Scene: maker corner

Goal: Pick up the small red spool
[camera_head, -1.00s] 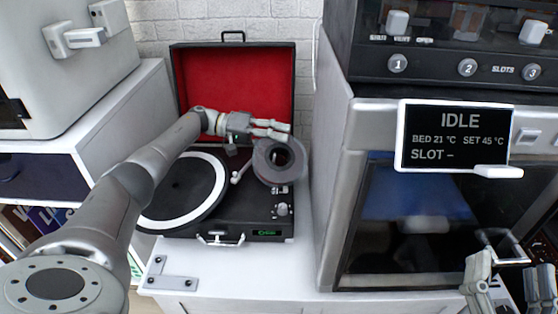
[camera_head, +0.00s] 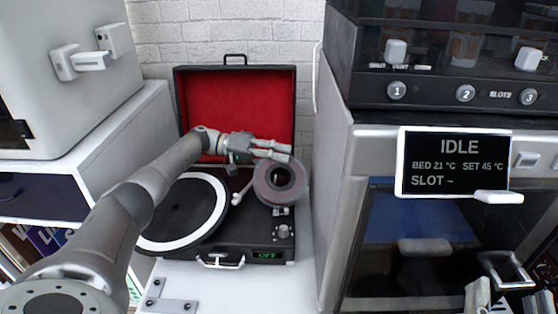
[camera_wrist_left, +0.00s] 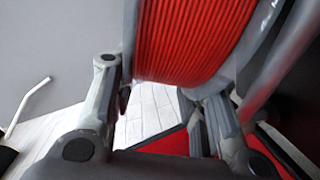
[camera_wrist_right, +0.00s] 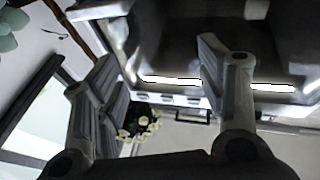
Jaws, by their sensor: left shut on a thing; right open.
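The spool (camera_head: 264,190) is a grey-rimmed ring in the head view, over the right part of the record player. The left wrist view shows its red winding (camera_wrist_left: 195,35) between pale flanges. My left gripper (camera_head: 288,154) is shut on the spool at its upper edge. The spool hides part of the player behind it; I cannot tell the gap between them. My right gripper (camera_head: 502,299) is open and empty at the lower right, in front of the glass-fronted machine. Its two spread fingers show in the right wrist view (camera_wrist_right: 155,85).
The record player (camera_head: 180,250) has its red-lined lid (camera_head: 235,105) raised, and its display reads OFF. On the right stands a machine with an IDLE screen (camera_head: 455,160), a door handle (camera_head: 508,270) and numbered slots above. A grey cabinet (camera_head: 60,110) stands on the left.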

